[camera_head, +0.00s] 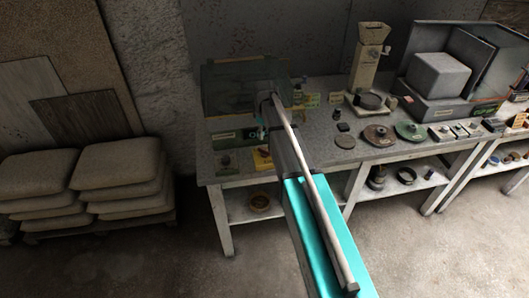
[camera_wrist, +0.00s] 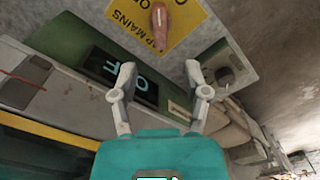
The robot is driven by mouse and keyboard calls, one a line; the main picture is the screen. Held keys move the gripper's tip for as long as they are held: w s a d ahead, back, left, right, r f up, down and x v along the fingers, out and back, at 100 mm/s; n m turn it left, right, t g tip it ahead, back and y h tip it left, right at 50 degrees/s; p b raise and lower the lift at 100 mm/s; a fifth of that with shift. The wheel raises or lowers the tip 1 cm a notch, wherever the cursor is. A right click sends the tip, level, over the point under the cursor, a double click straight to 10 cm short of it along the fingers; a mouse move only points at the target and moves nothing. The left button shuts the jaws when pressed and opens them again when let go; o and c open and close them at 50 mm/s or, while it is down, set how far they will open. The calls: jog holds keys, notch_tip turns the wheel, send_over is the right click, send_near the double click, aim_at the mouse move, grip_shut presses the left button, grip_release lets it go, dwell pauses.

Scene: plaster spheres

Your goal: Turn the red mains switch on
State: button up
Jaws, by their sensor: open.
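In the wrist view the red mains switch (camera_wrist: 159,27) is a pinkish-red lever at the top, on a yellow plate (camera_wrist: 183,14) whose lettering reads MAINS upside down. A black sign (camera_wrist: 118,76) with pale letters, seemingly OFF, lies below it to the left. My gripper (camera_wrist: 160,70) is open, its two fingers spread below the switch in the picture, with nothing between them. The switch lies beyond the fingertips and apart from them. In the head view my gripper (camera_head: 264,112) is by the machine (camera_head: 225,95) at the bench's left end, largely hidden by my arm.
A grey knob (camera_wrist: 225,77) sits right of the fingers in the wrist view. The bench (camera_head: 320,150) carries discs, a pale upright stand (camera_head: 368,65) and a grey block (camera_head: 437,75). Stacked sacks (camera_head: 115,165) stand at left. The floor in front is clear.

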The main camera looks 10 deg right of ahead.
aim_at(264, 148)
jog(key=shift+f+b, duration=4.1)
jog(key=shift+f, duration=0.3)
grip_shut()
